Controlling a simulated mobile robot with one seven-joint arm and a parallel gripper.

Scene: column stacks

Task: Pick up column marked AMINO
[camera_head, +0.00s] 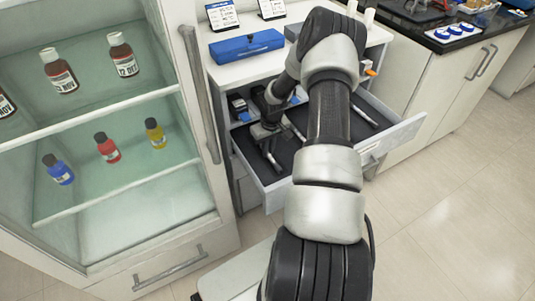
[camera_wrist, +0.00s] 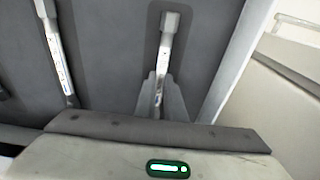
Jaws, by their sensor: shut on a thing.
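The open drawer (camera_head: 408,133) has a dark lining and holds several slim columns. My gripper (camera_wrist: 160,92) is down in the drawer, its two fingers shut on a thin silver column (camera_wrist: 166,45) with a pale label strip. The fingers hide part of that column, and its lettering is too small to read. In the head view this column (camera_head: 272,158) lies at the drawer's left end. A second column (camera_wrist: 55,50) lies apart from it in the wrist view. Another column (camera_head: 364,116) lies toward the drawer's right end. I cannot tell which is marked AMINO.
A glass-fronted cabinet (camera_head: 110,185) with several bottles stands close on the left. A blue case (camera_head: 246,45) lies on the white top above the drawer. The drawer wall (camera_wrist: 232,62) runs close to the held column. Open floor (camera_head: 450,220) lies at the right.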

